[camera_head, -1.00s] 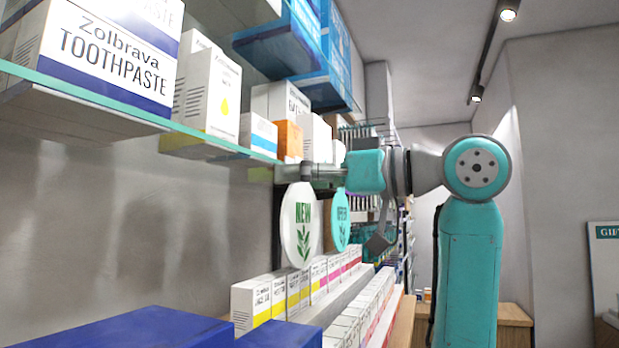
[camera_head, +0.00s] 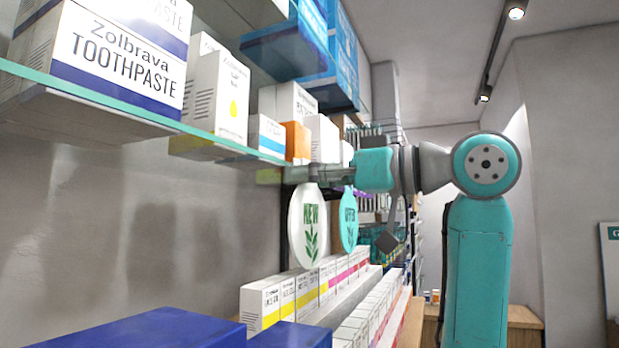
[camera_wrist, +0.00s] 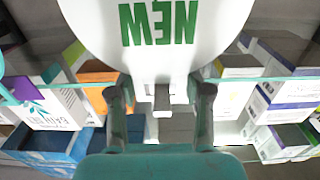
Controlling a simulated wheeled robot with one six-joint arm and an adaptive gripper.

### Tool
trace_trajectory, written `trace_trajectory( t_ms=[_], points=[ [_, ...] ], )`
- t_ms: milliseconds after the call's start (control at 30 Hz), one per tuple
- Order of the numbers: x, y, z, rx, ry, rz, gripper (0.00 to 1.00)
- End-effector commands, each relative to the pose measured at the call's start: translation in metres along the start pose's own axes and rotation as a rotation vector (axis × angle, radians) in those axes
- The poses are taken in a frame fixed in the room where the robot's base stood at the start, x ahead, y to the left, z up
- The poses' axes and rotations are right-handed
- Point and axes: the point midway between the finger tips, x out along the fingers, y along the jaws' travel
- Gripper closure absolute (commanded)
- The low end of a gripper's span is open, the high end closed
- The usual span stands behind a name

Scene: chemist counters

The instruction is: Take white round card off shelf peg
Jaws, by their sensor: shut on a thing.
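The white round card (camera_head: 307,226), with green "NEW" lettering and a leaf, hangs upright just below the glass shelf edge in the head view. In the wrist view the card (camera_wrist: 155,45) fills the top middle, its lettering upside down. My gripper (camera_head: 300,174) is shut on the white round card at its top edge. In the wrist view the two gripper fingers (camera_wrist: 162,95) reach the card's near rim. The peg and the exact contact are hidden, so I cannot tell whether the card still touches the peg.
A teal round card (camera_head: 349,220) hangs close to the right of the white one. Boxes stand on the glass shelf (camera_head: 120,105) above. A row of small white boxes (camera_head: 290,295) and blue boxes (camera_head: 150,330) lie below. Open room is to the right.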

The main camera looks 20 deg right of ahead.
Motion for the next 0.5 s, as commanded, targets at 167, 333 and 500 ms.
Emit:
trace_trajectory(
  t_ms=[167,333,500],
  points=[
    [-0.0004,-0.0007,-0.0056,-0.001,0.008,0.001,0.83],
    [-0.0007,-0.0012,-0.0079,-0.002,0.014,0.002,0.83],
    [-0.0009,-0.0014,-0.0091,-0.003,0.015,0.003,0.83]
  ],
)
